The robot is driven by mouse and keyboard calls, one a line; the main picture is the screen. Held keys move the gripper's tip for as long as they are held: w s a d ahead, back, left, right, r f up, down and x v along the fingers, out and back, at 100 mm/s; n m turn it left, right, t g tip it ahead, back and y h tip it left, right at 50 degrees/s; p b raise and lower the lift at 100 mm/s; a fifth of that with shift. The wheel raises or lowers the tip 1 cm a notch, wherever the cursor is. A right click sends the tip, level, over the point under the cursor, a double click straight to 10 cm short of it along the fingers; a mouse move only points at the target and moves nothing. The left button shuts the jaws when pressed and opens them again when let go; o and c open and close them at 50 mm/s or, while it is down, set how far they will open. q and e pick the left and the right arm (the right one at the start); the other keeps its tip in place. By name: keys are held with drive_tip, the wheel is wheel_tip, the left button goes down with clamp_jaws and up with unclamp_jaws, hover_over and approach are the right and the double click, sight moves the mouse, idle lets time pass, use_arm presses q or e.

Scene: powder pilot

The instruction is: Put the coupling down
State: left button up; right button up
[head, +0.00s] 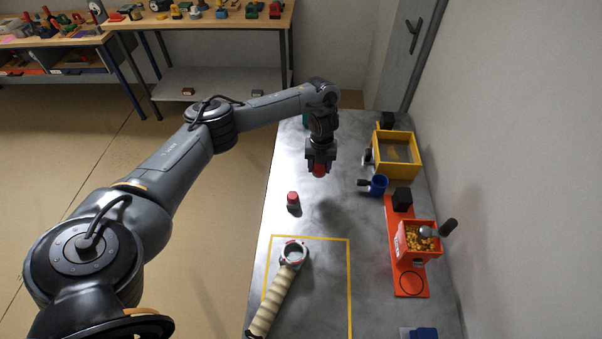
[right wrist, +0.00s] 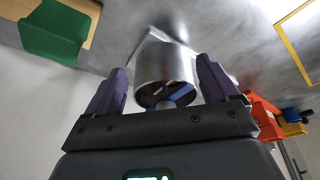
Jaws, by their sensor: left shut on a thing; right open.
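My left gripper (head: 320,158) is shut on a small red part (head: 319,170), held above the grey table; it may be the coupling. Most of this part is hidden by the jaws. A similar red-topped piece with a dark base (head: 293,200) stands upright on the table, in front of the gripper. My right gripper (right wrist: 161,75) shows only in the right wrist view. Its dark purple fingers are open, apart on either side of a shiny metal cylinder (right wrist: 166,62). I cannot tell whether they touch it.
A ribbed beige hose (head: 271,303) with a ring-shaped end (head: 292,253) lies in a yellow-outlined area. A wall bounds the right.

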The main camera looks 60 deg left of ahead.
use_arm(q)
drive_tip(key=a+f+b, duration=0.1)
drive_tip(key=a, duration=0.1)
drive_tip(key=s+a+f+b, duration=0.1)
drive_tip(key=a+f, duration=0.1)
drive_tip(key=a, duration=0.1)
drive_tip(key=s+a+f+b, duration=0.1)
drive_tip(key=a+f, duration=0.1)
drive_tip(key=shift+s+a+b, duration=0.25)
drive_tip(key=shift+a+b, duration=0.05)
drive_tip(key=shift+b, duration=0.05)
use_arm(e)
wheel_tip(320, 180, down, 4)
drive_tip(key=shift+f, duration=0.25)
use_arm(q)
drive_tip(key=shift+f+b, duration=1.4)
drive_tip(key=shift+f, duration=0.5)
use_arm(e)
drive_tip(key=shift+f, duration=1.4)
use_arm(q)
drive_tip(key=shift+f, duration=0.15)
use_arm(e)
drive_tip(key=shift+f, duration=0.1)
use_arm(q)
drive_tip(key=o, duration=1.1)
use_arm(e)
drive_tip(key=shift+d, duration=0.1)
